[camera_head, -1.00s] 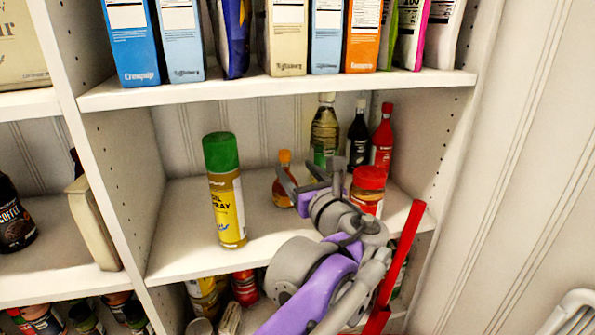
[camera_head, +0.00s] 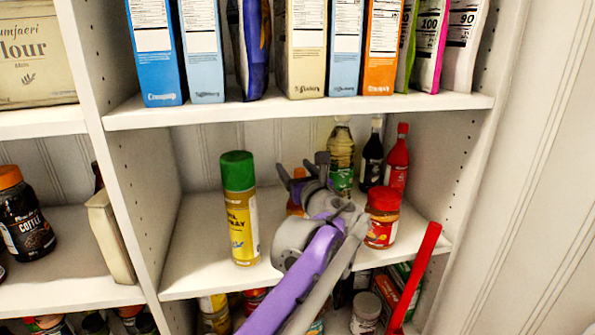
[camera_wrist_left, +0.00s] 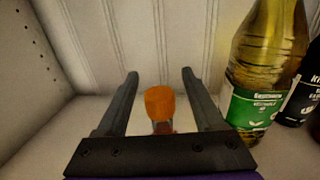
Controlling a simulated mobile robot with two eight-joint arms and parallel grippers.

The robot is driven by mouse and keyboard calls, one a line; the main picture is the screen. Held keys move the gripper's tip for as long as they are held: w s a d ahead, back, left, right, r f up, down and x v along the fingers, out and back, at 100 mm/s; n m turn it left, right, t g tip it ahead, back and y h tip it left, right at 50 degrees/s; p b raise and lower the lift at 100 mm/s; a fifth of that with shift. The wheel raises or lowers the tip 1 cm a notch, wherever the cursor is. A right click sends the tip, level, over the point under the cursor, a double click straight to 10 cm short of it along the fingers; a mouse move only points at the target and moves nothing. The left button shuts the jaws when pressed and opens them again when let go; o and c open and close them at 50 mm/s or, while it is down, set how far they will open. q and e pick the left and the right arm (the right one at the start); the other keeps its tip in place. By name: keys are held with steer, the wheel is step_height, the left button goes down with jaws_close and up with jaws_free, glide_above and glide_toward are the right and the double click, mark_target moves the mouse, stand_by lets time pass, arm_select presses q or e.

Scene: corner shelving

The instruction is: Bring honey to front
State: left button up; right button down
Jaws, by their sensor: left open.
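The honey is a small amber bottle with an orange cap (camera_wrist_left: 160,102), on the middle shelf. In the left wrist view its cap shows between the two fingers, and its lower body is hidden behind the gripper's dark crossbar. In the head view only a sliver of the honey (camera_head: 295,208) shows behind my left gripper (camera_head: 302,166). The left gripper (camera_wrist_left: 160,74) is open, with a finger on either side of the bottle and visible gaps to the cap. My right gripper is not in view.
An oil spray can (camera_head: 240,210) with a green cap stands left of my arm. A red-lidded jar (camera_head: 382,218) stands close on the right. A green-labelled bottle (camera_wrist_left: 262,75), a dark bottle (camera_head: 372,155) and a red bottle (camera_head: 396,160) stand behind. A shelf (camera_head: 300,110) with boxes runs above.

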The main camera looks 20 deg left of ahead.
arm_select(q)
jaws_close()
stand_by(1.4)
